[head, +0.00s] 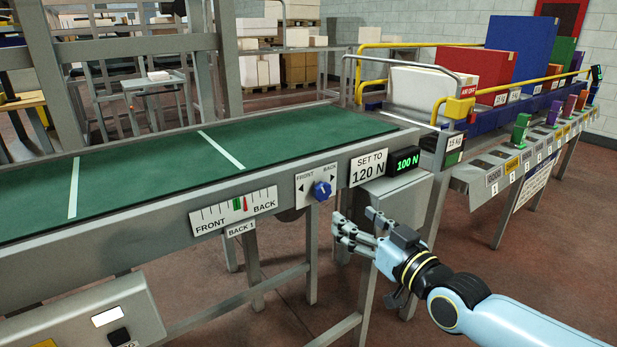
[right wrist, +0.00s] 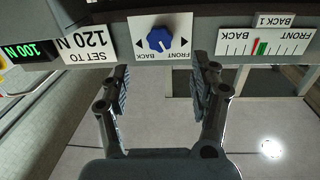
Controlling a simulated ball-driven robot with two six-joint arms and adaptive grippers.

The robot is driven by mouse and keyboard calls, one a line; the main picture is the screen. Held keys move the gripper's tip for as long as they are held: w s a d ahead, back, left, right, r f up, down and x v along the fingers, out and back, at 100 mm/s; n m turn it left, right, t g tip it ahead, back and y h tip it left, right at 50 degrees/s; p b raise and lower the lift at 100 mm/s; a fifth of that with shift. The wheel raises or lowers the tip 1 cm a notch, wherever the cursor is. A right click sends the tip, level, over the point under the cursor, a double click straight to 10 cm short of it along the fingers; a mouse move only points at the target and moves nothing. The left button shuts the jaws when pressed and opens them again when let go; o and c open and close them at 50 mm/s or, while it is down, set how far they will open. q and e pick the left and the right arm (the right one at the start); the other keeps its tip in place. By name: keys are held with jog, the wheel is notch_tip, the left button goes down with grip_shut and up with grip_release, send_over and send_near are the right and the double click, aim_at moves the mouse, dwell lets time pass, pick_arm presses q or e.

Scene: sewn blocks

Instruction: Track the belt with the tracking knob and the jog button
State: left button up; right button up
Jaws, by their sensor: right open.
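The green belt (head: 140,170) with white cross lines runs along the left. The blue tracking knob (head: 322,190) sits on a white FRONT/BACK plate on the belt's side rail; it also shows upside down in the right wrist view (right wrist: 160,39). The tracking scale (head: 234,210) has a green and a red mark side by side near its middle, with a BACK 1 label (head: 241,228) below. A black button (head: 120,337), perhaps the jog button, is on a grey box at lower left. My right gripper (head: 353,222) is open and empty, just short of the knob, fingers either side of it (right wrist: 162,70).
A SET TO 120 N sign (head: 368,168) and a display (head: 404,161) reading 100 N are right of the knob. Yellow-railed bins with red and blue boxes (head: 520,50) stand at the back right. The floor (head: 480,260) ahead of the arm is clear.

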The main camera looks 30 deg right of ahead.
aim_at(324, 193)
jog(key=w+b, duration=0.5)
jog(key=w, duration=0.5)
jog(key=shift+r, duration=0.1)
jog(key=shift+w+r, duration=0.1)
jog(key=shift+w, duration=0.15)
pick_arm(q)
jog(key=f, duration=0.4)
jog(key=shift+s+a+f, duration=0.15)
jog(key=shift+s+f, duration=0.1)
jog(key=shift+f, duration=0.05)
